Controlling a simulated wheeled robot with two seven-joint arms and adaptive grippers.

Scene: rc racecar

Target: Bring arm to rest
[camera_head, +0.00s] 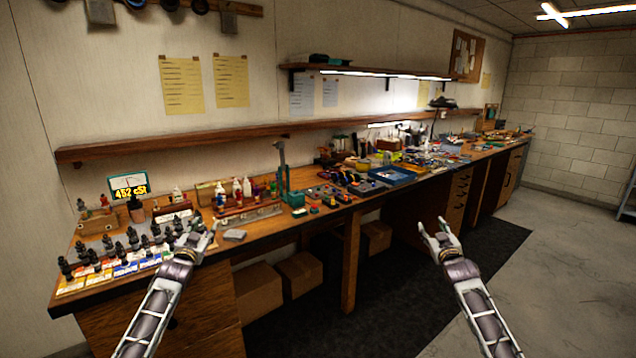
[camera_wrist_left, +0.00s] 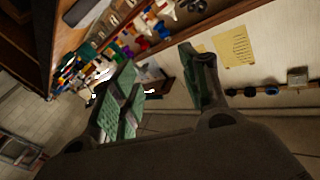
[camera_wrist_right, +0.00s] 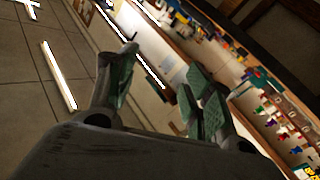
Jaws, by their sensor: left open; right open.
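My left gripper (camera_head: 201,236) is open and empty in the head view, raised in front of the left part of the wooden workbench (camera_head: 262,232). Its spread fingers with green pads also show in the left wrist view (camera_wrist_left: 165,85). My right gripper (camera_head: 437,234) is open and empty, raised in front of the bench's middle, over the dark floor mat as seen from the head. Its fingers show apart in the right wrist view (camera_wrist_right: 160,85), with nothing between them. Neither gripper visibly holds or touches anything.
The bench top is crowded with dark bottles (camera_head: 133,238), small coloured parts, a green press-like tool (camera_head: 285,180) and a blue tray (camera_head: 392,175). Cardboard boxes (camera_head: 258,290) stand underneath. A dark mat (camera_head: 385,300) lies in front; the floor at right (camera_head: 570,260) is clear.

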